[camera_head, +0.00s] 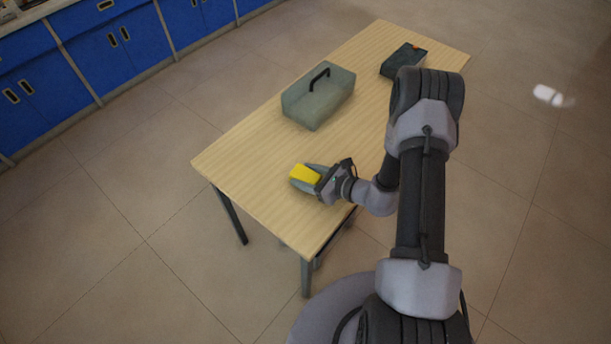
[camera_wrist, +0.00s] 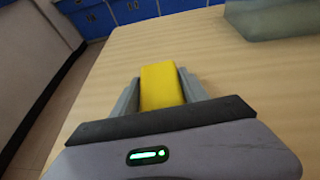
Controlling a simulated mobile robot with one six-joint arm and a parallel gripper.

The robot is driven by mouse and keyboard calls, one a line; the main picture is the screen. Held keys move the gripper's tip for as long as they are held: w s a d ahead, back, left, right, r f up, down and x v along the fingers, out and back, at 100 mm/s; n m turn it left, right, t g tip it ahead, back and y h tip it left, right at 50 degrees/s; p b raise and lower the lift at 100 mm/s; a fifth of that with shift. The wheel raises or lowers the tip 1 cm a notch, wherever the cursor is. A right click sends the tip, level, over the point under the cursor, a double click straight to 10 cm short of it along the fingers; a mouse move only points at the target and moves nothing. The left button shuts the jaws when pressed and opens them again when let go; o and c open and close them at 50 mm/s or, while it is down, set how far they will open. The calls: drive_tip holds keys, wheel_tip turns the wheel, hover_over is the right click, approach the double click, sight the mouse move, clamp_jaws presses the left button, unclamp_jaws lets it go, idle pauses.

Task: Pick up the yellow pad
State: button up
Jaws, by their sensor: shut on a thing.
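The yellow pad (camera_head: 304,173) is a small block near the front left end of the wooden table. It also shows in the wrist view (camera_wrist: 161,86), between the two grey fingers. My gripper (camera_head: 307,176) reaches it from the right, and its fingers are shut on the pad's two sides. In the wrist view my gripper (camera_wrist: 160,92) has one finger on each side of the pad. The pad's near end is hidden by the gripper body. I cannot tell whether the pad touches the tabletop.
The wooden table (camera_head: 245,154) also bears a grey-green box with a black handle (camera_head: 318,98) behind the pad and a dark box (camera_head: 402,59) at the far end. Blue cabinets (camera_head: 110,55) stand at the back left. The tabletop left of the pad is clear.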

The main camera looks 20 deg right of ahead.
sight(306, 174)
wheel_tip(306, 174, up, 4)
drive_tip(key=shift+s+f+p, duration=0.1)
drive_tip(key=shift+p, duration=0.95)
drive_tip(key=s+d+p, duration=0.1)
drive_tip(key=s, duration=0.4)
drive_tip(key=s+d+p, duration=0.1)
drive_tip(key=s, duration=0.4)
drive_tip(key=s+d+r+p, duration=0.1)
drive_tip(key=s, duration=0.4)
drive_tip(key=shift+s, duration=0.3)
